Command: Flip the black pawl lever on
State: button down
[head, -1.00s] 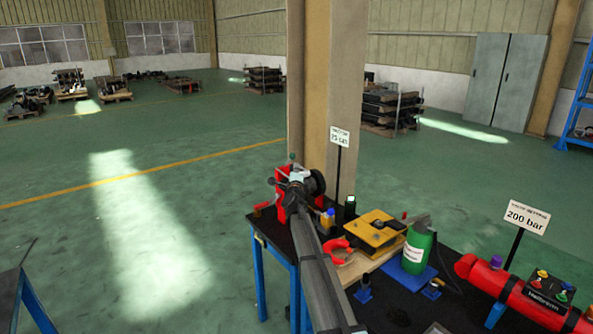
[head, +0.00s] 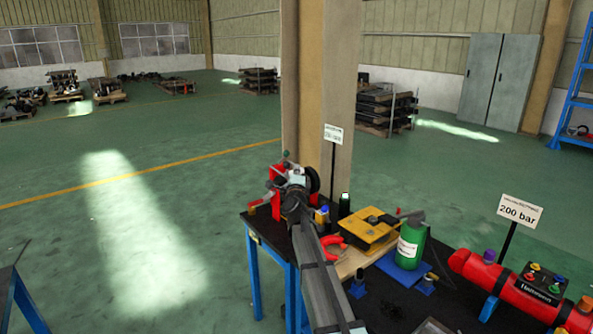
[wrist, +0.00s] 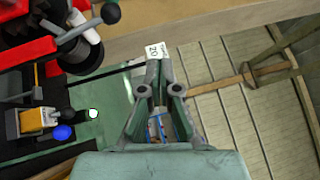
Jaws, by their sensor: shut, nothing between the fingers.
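The red winch (head: 277,203) stands at the left end of the black-topped table, largely hidden behind my arm in the head view. In the wrist view the red winch frame (wrist: 25,52) fills the upper left, with a dark drum (wrist: 82,50). In the head view my gripper (head: 297,180) overlaps the winch.
On the table are a yellow block (head: 370,232), red shackle (head: 334,247), green bottle (head: 410,243) and red cylinder (head: 500,282). A sign (head: 333,134) rises behind the winch, before a thick pillar (head: 318,85). Open floor (head: 130,240) lies left of the table.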

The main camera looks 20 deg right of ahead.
jog(key=shift+s+a+r, duration=0.15)
jog(key=shift+s+a, duration=0.1)
jog(key=shift+s, duration=0.5)
